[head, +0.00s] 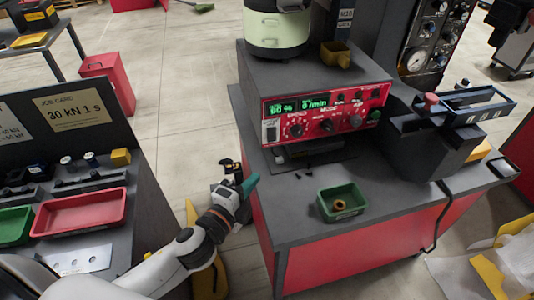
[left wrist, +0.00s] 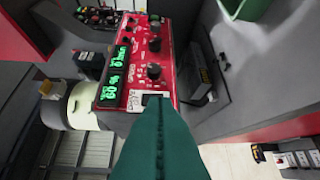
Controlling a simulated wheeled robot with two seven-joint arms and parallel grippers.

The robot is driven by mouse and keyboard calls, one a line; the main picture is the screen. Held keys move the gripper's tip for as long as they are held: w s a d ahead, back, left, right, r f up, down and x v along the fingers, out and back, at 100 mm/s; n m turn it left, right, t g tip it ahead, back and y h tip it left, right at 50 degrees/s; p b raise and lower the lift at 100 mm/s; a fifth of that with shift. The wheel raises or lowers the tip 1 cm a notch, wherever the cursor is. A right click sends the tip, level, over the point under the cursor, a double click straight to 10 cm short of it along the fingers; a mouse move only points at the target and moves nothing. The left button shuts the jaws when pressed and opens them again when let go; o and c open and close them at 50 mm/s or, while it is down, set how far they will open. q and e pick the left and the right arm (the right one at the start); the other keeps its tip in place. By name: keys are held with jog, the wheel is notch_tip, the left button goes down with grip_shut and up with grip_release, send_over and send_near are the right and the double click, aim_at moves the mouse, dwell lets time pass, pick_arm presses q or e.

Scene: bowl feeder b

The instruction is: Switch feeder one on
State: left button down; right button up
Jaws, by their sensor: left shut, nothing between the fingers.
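Feeder one appears to be the unit with the red control panel (head: 322,114), with a pale green bowl (head: 277,30) on top. Its green displays (head: 297,106) are lit and read about 60 % and 0 /min. A rocker switch on a white plate (head: 271,131) sits at the panel's lower left; it also shows in the left wrist view (left wrist: 148,99), partly behind my fingertips. Its position is too small to tell. My left gripper (head: 249,185) has teal fingers, is shut and empty, and is below and left of the panel, apart from it. My right gripper is not in view.
A green tray (head: 326,206) with a brass-coloured ring stands on the grey bench (head: 295,231) in front. A dark chute unit (head: 432,140) is at the right. A side table with a red tray (head: 82,213) is at the left. Floor shows between the tables.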

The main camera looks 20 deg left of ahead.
pick_arm(q)
jog(key=shift+w, duration=0.25)
jog(key=p, duration=0.3)
send_near(276, 140)
jog(key=w+d, duration=0.3)
jog(key=w+a, duration=0.2)
jog(key=shift+w+f, duration=0.3)
jog(key=shift+w, duration=0.05)
